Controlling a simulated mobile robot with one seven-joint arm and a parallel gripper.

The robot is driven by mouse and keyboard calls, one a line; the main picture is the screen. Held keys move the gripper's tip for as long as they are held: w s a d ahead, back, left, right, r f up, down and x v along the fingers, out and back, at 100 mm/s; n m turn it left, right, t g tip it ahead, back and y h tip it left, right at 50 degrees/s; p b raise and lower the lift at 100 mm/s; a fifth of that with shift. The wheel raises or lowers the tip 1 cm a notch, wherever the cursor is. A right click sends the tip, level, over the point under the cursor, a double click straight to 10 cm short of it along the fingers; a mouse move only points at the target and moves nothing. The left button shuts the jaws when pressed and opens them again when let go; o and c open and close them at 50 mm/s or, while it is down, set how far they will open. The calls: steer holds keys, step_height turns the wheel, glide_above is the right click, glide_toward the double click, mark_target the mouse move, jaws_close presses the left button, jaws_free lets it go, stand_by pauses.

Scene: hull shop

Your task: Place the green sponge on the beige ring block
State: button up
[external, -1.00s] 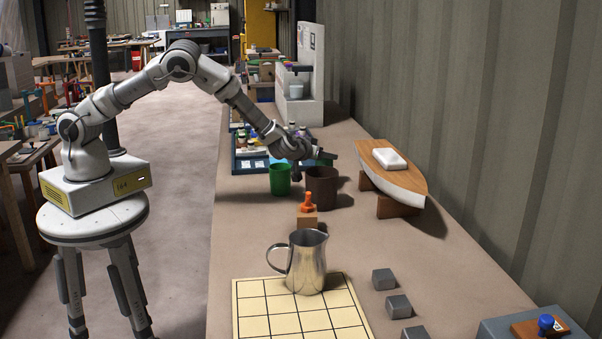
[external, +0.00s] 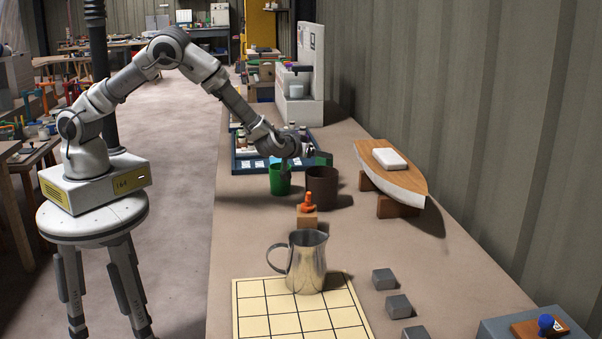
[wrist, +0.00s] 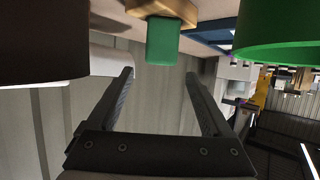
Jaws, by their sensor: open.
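The green sponge (wrist: 163,42) shows in the wrist view as an upright green block against the beige ring block (wrist: 160,9). That view is upside down, so the sponge appears to stand on top of the block, its base at the beige surface. My gripper (wrist: 160,82) is open and empty, its two fingers apart and pointing toward the sponge, with a gap between. In the external view my gripper (external: 311,152) is above and behind the cups, and a bit of the sponge (external: 323,158) shows beside it. The beige block is hidden there behind the brown cup.
A green cup (external: 280,180) and a dark brown cup (external: 322,190) stand close to my gripper. A blue tray of jars (external: 240,165) lies behind. A wooden boat hull (external: 400,181) with a white block is at right. A metal pitcher (external: 307,262) stands in front.

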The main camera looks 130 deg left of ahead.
steer(key=v, duration=0.6)
steer(key=shift+d, duration=0.25)
